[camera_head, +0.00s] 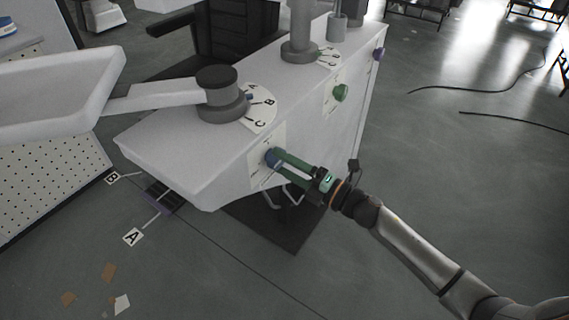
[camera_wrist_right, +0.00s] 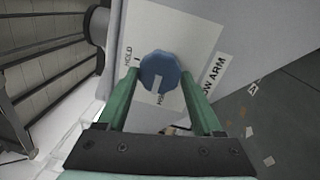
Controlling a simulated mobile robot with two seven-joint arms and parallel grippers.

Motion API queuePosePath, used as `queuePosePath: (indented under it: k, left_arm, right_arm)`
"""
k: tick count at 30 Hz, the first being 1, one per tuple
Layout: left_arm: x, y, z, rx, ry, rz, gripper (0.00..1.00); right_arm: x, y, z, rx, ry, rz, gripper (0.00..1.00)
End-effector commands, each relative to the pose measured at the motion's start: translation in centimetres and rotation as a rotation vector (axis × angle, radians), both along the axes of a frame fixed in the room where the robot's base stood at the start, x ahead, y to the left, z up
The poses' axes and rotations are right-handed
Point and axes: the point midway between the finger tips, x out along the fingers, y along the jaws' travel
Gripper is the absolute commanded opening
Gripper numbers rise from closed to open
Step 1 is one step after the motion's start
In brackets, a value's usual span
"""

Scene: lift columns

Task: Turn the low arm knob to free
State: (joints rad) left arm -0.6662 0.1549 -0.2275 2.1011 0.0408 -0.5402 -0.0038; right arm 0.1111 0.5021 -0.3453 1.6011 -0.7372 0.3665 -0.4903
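A light pointer line runs from the knob toward the bottom of the wrist view; the word there is partly hidden. In the head view the knob (camera_head: 271,157) sits on the side of the grey housing. My right gripper (camera_wrist_right: 160,78) has its green fingers on either side of the knob, with the tips close to its edges. I cannot tell whether they touch it. My left gripper is out of view.
A green knob (camera_head: 341,92) and a purple knob (camera_head: 378,54) sit farther along the same face. A dark grey pivot (camera_head: 221,92) with a lettered dial stands on top. Floor to the right is open, with a dark cable (camera_head: 478,90).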

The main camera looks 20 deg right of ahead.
Motion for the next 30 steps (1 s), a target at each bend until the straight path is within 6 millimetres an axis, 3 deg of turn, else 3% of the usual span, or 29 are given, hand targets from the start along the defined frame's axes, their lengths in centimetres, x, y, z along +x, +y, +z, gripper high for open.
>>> queuePosePath:
  k: [1, 7, 18, 30]
  left_arm:
    - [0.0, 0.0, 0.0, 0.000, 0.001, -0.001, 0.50]
    - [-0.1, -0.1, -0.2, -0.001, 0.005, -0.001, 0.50]
    - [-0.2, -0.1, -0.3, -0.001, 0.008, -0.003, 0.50]
    - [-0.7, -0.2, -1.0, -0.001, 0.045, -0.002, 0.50]
  right_arm:
    - [0.0, 0.0, 0.0, 0.000, 0.000, 0.001, 0.74]
    - [0.0, 0.0, 0.0, 0.002, 0.001, 0.000, 0.96]
    - [-0.6, -0.5, -0.1, 0.003, 0.003, -0.001, 0.96]
    - [-6.3, -4.9, -0.8, 0.000, 0.006, -0.001, 0.96]
